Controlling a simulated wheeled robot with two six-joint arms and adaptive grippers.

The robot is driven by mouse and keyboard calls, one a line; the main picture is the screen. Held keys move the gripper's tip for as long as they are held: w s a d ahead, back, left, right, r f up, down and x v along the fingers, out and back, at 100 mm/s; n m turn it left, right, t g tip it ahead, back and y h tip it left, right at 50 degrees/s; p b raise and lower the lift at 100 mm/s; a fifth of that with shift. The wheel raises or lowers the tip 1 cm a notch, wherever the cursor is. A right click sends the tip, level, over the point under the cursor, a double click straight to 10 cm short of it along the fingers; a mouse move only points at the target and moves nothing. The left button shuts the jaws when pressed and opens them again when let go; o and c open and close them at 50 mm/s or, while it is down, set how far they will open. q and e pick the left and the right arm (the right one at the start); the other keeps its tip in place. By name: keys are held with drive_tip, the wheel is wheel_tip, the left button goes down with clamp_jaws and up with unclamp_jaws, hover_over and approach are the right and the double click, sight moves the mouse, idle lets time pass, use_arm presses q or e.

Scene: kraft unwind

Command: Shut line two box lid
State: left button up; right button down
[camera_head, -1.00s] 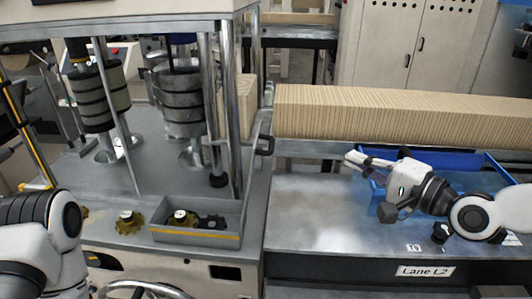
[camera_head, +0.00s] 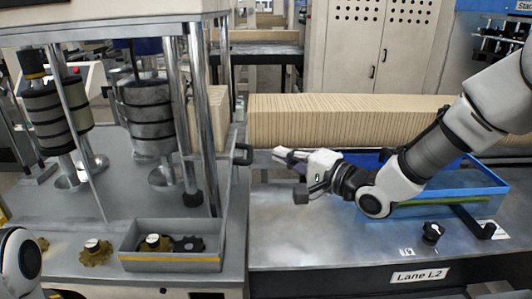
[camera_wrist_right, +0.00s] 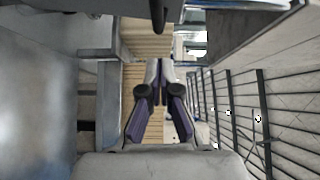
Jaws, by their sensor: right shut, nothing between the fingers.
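A blue box (camera_head: 487,183) lies on the Lane L2 metal table at the right in the head view, behind my right forearm. Its top looks open, and a green strip (camera_head: 430,201) shows along or inside it. I cannot make out a separate lid; my arm hides part of the box. My right gripper (camera_head: 280,154) is left of the box, above the back of the table near the machine. It is shut and empty; its dark-padded fingers (camera_wrist_right: 162,78) show together in the right wrist view. Only a link of my left arm shows, not its gripper.
A long stack of corrugated board (camera_head: 345,120) runs behind the table. The machine with posts and rolls (camera_head: 150,115) stands at the left, its grey tray (camera_head: 170,256) holding gears. A black knob (camera_head: 432,232) stands on the table's front. The table's front middle is clear.

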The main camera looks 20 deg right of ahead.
drive_tip(key=a, duration=0.2)
drive_tip(key=w+a, duration=0.1)
drive_tip(key=a, duration=0.1)
drive_tip(key=shift+f+p, duration=0.15)
drive_tip(key=shift+p, duration=0.25)
drive_tip(key=shift+d, duration=0.15)
